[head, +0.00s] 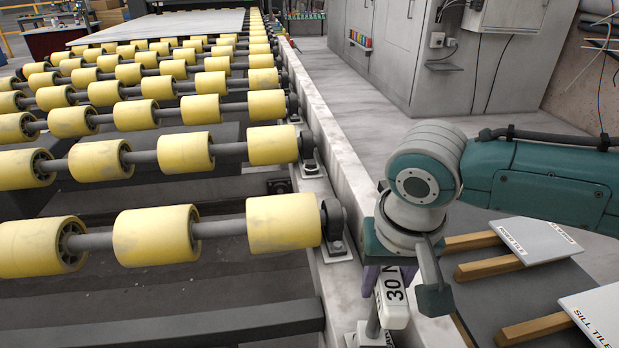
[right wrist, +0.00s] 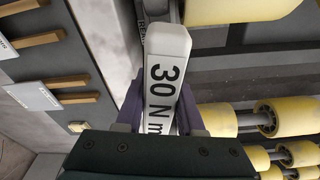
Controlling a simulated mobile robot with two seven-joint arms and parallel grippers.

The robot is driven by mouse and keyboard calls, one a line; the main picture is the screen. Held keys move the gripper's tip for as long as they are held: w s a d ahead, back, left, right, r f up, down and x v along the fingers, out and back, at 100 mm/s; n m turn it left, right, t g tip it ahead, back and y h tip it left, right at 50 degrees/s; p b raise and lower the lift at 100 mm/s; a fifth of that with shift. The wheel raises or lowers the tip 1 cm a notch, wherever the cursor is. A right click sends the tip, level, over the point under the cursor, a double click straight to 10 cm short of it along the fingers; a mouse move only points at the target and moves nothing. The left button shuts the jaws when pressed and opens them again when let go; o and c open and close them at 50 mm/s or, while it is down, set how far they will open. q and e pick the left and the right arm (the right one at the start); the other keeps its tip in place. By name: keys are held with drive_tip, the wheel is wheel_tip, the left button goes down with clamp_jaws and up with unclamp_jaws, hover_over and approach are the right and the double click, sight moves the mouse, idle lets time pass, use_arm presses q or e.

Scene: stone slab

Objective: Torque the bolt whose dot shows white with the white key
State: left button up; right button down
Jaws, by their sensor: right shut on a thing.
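My right gripper (head: 390,277) is at the lower right of the head view, above the pale rail beside the rollers. A grey metal stem (head: 373,322) and a whitish block show just below the key. I cannot make out a white dot on any bolt. My left gripper is not in view.
Yellow rollers (head: 283,222) on grey shafts fill the left, with a bearing mount (head: 333,225) at the rail. The pale rail (head: 345,165) runs away from me. White tiles (head: 535,238) on wooden strips lie at right. A grey cabinet (head: 400,45) stands behind.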

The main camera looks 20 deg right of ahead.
drive_tip(key=shift+f, duration=0.5)
